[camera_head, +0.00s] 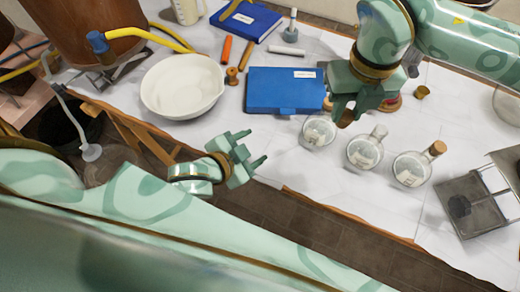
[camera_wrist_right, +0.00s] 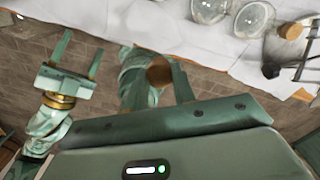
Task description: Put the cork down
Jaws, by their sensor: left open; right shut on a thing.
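My right gripper (camera_head: 348,112) is shut on a brown cork (camera_head: 346,118), above the table beside the left flask. In the right wrist view the cork (camera_wrist_right: 160,72) shows between its fingertips. Three round glass flasks stand in a row: the left flask (camera_head: 318,132), the middle flask (camera_head: 365,152) and the right flask (camera_head: 411,169), which has a cork (camera_head: 438,148) in its neck. My left gripper (camera_head: 250,158) is open and empty in front of the table edge; it also shows in the right wrist view (camera_wrist_right: 75,55).
A blue case (camera_head: 285,90) lies left of my right gripper, a white bowl (camera_head: 183,86) farther left. A small brown piece (camera_head: 421,92) lies right of the gripper. A metal stand (camera_head: 485,205) is at the right. White tabletop is bare in front of the blue case.

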